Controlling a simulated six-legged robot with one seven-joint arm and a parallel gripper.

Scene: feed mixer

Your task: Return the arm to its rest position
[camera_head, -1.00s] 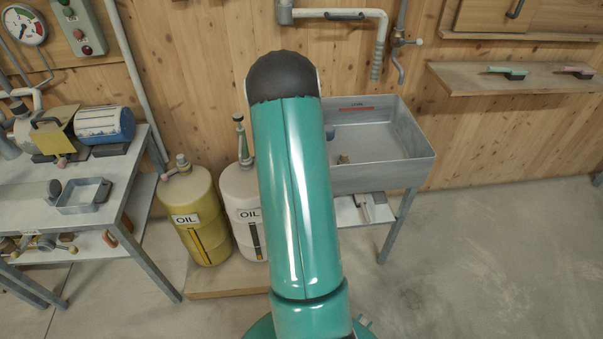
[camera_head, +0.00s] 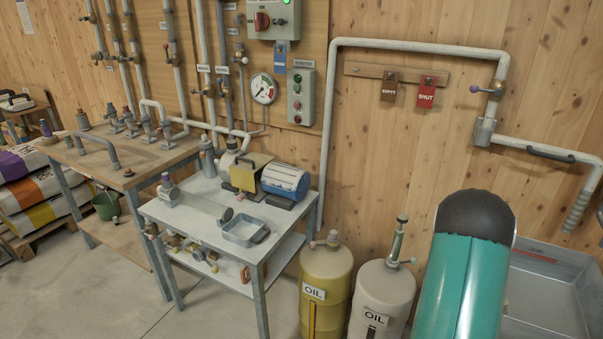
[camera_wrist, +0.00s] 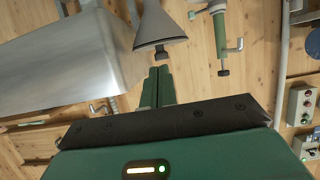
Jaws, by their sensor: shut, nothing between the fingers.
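My arm (camera_head: 472,270), teal with a black rounded joint, rises at the lower right of the head view. My gripper does not show there. In the wrist view my gripper (camera_wrist: 157,84) is shut, its two green fingers side by side with nothing between them. The fingertips appear just below a grey cone-shaped part (camera_wrist: 160,28). I cannot tell whether they touch it.
A large grey metal surface (camera_wrist: 60,65) fills the wrist view's left. A yellow oil drum (camera_head: 326,285) and a white one (camera_head: 382,300) stand left of my arm, near a metal sink (camera_head: 545,290). A workbench (camera_head: 190,220) holds a pump motor (camera_head: 285,182).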

